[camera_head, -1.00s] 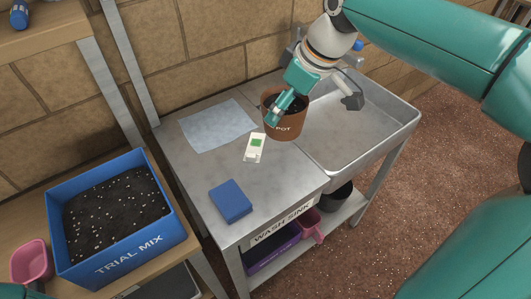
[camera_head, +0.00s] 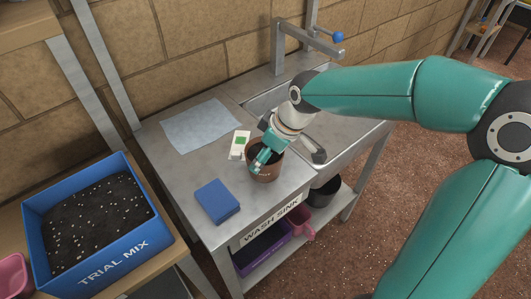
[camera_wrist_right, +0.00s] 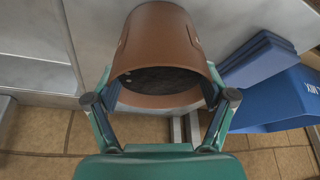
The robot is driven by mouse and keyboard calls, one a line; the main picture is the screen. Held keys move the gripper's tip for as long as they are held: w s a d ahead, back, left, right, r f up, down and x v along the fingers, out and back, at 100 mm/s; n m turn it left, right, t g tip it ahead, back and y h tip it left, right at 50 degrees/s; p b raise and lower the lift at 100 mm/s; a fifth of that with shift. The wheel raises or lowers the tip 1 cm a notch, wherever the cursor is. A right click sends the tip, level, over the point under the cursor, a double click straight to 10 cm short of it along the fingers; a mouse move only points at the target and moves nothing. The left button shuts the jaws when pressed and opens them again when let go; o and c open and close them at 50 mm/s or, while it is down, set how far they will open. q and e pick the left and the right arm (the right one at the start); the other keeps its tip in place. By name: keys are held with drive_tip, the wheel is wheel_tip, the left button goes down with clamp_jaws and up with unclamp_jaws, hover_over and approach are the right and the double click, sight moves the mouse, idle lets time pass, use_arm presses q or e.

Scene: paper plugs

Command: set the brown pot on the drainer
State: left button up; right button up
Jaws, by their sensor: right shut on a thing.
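The brown pot (camera_head: 264,174), with dark soil inside, is at the right part of the metal drainer (camera_head: 196,166), beside the sink basin. My right gripper (camera_head: 260,157) is shut on the pot's rim and wall. In the right wrist view the pot (camera_wrist_right: 157,32) sits between the two finger linkages of the gripper (camera_wrist_right: 160,100). The pot looks about upright; whether its base touches the drainer I cannot tell. My left gripper is not in view.
A white packet with a green patch (camera_head: 239,145) lies just left of the pot. A blue pad (camera_head: 217,201) and a pale cloth (camera_head: 201,124) lie on the drainer. A tap (camera_head: 282,45) stands behind the basin. A blue trial mix box (camera_head: 120,254) stands left.

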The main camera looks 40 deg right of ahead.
drive_tip(key=shift+f, duration=0.2)
drive_tip(key=o, duration=1)
drive_tip(key=shift+r, duration=0.15)
drive_tip(key=shift+r, duration=0.2)
drive_tip(key=v, duration=1.1)
drive_tip(key=shift+s+r+p, duration=0.25)
drive_tip(key=shift+r+p, duration=0.05)
drive_tip(key=shift+p, duration=0.15)
drive_tip(key=shift+d, duration=0.1)
